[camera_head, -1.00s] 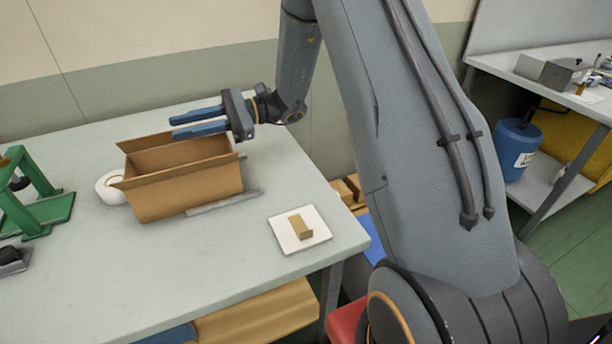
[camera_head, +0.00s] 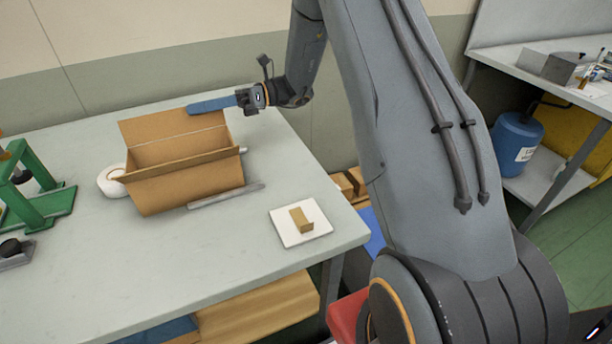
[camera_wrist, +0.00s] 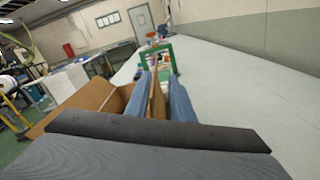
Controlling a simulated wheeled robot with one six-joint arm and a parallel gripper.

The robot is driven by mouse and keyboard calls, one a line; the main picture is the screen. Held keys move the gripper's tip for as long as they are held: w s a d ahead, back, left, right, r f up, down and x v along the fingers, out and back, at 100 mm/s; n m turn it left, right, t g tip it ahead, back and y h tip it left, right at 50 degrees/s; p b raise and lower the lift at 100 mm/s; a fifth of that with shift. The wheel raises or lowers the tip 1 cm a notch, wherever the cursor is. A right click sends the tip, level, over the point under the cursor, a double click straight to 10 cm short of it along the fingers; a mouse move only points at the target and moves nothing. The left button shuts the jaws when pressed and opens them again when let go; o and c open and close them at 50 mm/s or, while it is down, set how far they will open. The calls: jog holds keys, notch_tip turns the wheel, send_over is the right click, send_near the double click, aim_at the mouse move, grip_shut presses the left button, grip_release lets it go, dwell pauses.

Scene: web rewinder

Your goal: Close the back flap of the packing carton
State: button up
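The open brown packing carton (camera_head: 190,185) stands on the grey table in the head view. Its back flap (camera_head: 160,127) stands up, leaning a little back, and is not folded over the opening. My gripper (camera_head: 205,105) is at the flap's upper right edge, its blue fingers pointing left along it. In the wrist view the two fingers of my gripper (camera_wrist: 160,95) are apart, with a strip of brown cardboard (camera_wrist: 157,103) between them, seemingly the back flap. Whether either finger touches it is unclear. The carton's opening (camera_wrist: 95,97) lies left of the fingers there.
A white tape roll (camera_head: 112,181) stands against the carton's left side. A green frame (camera_head: 40,195) is farther left. A grey bar (camera_head: 225,196) lies in front of the carton. A white pad (camera_head: 285,228) holds a small brown block (camera_head: 301,219).

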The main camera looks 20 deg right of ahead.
notch_tip(320, 180, up, 10)
jog(key=d+t+h+p, duration=0.1)
jog(key=t+h+p, duration=0.1)
jog(key=t+p, duration=0.15)
jog(key=s+a+f+n+g+h+p, duration=0.1)
jog(key=s+n+h+p, duration=0.1)
jog(key=s+n+h, duration=0.3)
jog(key=s+a+f+n+g+p, duration=0.1)
jog(key=s+n+g+p, duration=0.1)
jog(key=s, duration=0.6)
jog(key=s+d+f+n+h, duration=0.5)
jog(key=s+d+n, duration=0.2)
jog(key=s, duration=0.1)
jog(key=s+d+f+n+h+b, duration=0.1)
jog(key=s+d+f+n+h, duration=0.4)
jog(key=s+d+n, duration=0.2)
jog(key=shift+s+d+f+n+h, duration=0.3)
jog(key=shift+s+d, duration=0.3)
jog(key=shift+s, duration=0.45)
